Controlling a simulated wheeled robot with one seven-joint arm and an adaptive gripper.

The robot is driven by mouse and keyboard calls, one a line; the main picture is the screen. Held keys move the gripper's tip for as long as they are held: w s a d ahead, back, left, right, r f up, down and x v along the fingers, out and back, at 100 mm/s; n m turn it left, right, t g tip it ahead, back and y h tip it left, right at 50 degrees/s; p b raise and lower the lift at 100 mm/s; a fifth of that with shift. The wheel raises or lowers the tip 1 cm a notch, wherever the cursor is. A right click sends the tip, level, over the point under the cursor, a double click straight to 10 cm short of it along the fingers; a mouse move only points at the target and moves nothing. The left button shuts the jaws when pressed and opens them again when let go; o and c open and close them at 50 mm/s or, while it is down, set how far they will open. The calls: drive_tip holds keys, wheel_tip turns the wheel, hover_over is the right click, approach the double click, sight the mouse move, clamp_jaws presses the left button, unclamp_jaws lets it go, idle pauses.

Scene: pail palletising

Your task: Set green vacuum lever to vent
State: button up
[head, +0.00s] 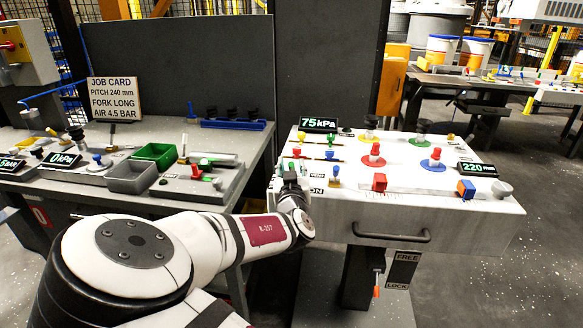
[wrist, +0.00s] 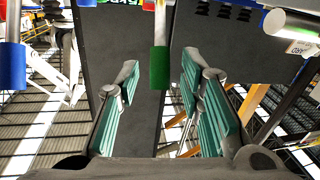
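The green lever's handle (wrist: 159,68) hangs between the two fingers of my gripper (wrist: 159,72) in the wrist view, near the fingertips. The fingers are open, with a gap on each side of the handle. In the head view my gripper (head: 291,178) is at the left edge of the white panel (head: 400,188), by a small green knob (head: 291,166). My gripper partly hides the lever's base there. Labels reading VENT and ON show just right of it. The lever's exact setting is hard to tell.
A blue-handled lever (head: 335,172) stands close right of my gripper. Small yellow, red and green knobs sit behind it. A 75 kPa display (head: 319,124) is at the panel's back. Red, green and blue knobs and a red block (head: 379,182) stand farther right.

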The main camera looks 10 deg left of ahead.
drive_tip(key=shift+w, duration=0.45)
clamp_jaws()
